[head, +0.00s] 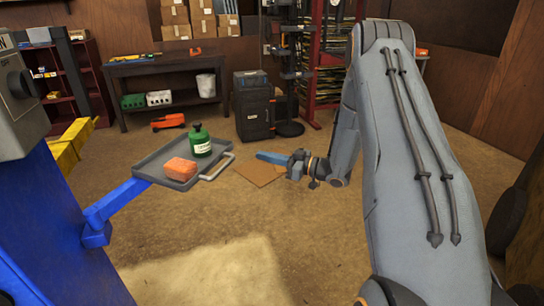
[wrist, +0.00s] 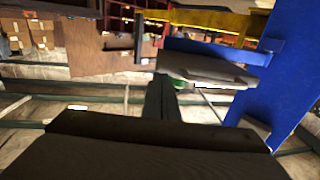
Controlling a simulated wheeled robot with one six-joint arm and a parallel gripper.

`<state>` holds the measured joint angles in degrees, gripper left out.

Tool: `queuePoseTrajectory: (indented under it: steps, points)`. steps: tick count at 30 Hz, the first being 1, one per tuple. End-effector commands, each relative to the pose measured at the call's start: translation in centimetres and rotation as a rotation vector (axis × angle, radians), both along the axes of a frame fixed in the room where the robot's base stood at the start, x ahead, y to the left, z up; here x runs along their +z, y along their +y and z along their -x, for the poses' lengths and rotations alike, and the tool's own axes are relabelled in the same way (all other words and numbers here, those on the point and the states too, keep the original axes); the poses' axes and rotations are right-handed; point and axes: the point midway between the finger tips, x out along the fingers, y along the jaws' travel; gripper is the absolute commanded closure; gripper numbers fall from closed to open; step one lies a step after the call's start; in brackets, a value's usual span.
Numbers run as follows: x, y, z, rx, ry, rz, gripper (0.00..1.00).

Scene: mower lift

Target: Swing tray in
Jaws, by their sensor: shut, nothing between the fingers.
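The grey tray (head: 165,155) sits at the end of a blue swing arm (head: 122,195) in the head view, sticking out to the right from the blue lift post (head: 50,225). A pale handle (head: 220,166) is on its right side. An orange block (head: 180,169) and a green bottle (head: 199,140) stand on it. My gripper (head: 268,157) is shut and empty, to the right of the handle and apart from it. The wrist view shows my dark closed fingers (wrist: 161,98), with the tray (wrist: 207,69) beyond them; the bottle is mostly hidden there.
A workbench (head: 150,74), a dark tool case (head: 254,108) and a red rack (head: 318,60) stand along the back. A brown flat sheet (head: 260,173) lies on the floor beneath my gripper. The floor in front of the tray is clear.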

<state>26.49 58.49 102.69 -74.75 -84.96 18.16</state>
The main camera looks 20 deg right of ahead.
Motion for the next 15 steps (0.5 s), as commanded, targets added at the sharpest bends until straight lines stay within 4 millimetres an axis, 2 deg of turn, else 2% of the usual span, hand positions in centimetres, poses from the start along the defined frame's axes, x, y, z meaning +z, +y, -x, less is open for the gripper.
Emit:
queuePoseTrajectory:
  steps: [3, 9, 15]
  points:
    - [0.1, 2.0, -1.6, 0.003, 0.001, 0.001, 1.00]
    - [0.2, 4.6, -4.0, 0.002, 0.000, 0.001, 1.00]
    - [0.1, 6.2, -5.6, 0.000, 0.001, 0.001, 1.00]
